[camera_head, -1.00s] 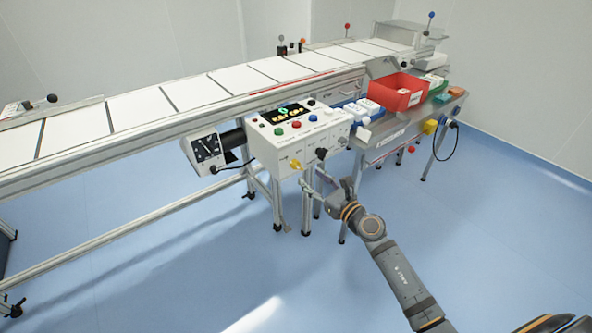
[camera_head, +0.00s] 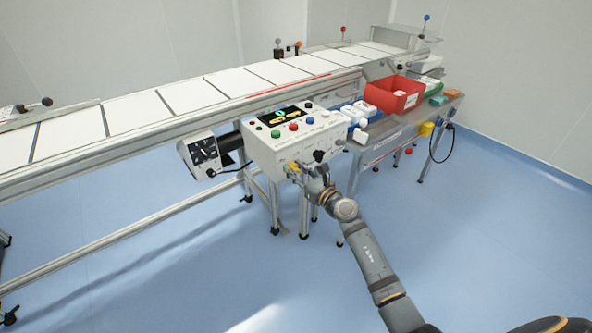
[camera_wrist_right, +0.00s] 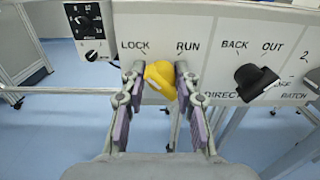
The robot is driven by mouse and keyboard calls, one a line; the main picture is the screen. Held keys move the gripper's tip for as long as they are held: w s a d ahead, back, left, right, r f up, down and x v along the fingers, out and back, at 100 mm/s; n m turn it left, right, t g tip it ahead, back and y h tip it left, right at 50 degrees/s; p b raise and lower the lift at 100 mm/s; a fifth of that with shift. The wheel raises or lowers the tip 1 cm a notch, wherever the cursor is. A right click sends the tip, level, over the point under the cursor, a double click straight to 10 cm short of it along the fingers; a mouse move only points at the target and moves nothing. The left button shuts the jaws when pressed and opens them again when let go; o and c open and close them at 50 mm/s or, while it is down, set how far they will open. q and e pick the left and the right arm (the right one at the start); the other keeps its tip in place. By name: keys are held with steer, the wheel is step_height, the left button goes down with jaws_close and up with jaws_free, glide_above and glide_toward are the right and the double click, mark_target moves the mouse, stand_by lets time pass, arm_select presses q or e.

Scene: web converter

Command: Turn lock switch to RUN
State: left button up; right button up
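The yellow lock switch (camera_wrist_right: 160,78) is on the white front panel of the control box (camera_head: 268,155), below the printed words LOCK and RUN. In the right wrist view its body slants from upper left to lower right, with the upper end nearer LOCK. My right gripper (camera_wrist_right: 159,74) is open, with one finger on each side of the switch. A small gap shows at the left finger; I cannot tell whether the right finger touches. In the head view the gripper (camera_head: 304,168) is at the panel and partly covers the switch (camera_head: 293,167). My left gripper is not in view.
A black knob (camera_wrist_right: 257,80) marked BACK and OUT is to the right on the same panel. A dial unit (camera_head: 203,152) is to the left. The conveyor (camera_head: 190,95) runs behind. A red bin (camera_head: 394,95) stands on the side table. The floor in front is clear.

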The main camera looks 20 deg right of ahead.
jaws_close()
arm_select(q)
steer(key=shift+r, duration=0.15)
arm_select(e)
steer(key=shift+m, duration=0.3)
steer(key=shift+r+p, duration=0.1)
steer(key=shift+p, duration=0.4)
steer(key=m+p, duration=0.3)
steer(key=m, duration=0.2)
steer(key=m+p, duration=0.3)
steer(key=m, duration=0.1)
steer(key=shift+d+m, duration=0.2)
steer(key=shift+m, duration=0.2)
steer(key=m+p, duration=0.3)
steer(key=m, duration=0.2)
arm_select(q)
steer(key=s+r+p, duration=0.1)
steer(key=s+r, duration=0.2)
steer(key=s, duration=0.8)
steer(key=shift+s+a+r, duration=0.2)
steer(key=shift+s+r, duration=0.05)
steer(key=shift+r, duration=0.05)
arm_select(e)
steer(key=shift+f+m, duration=0.25)
steer(key=shift+m, duration=0.95)
steer(key=shift+f, duration=0.1)
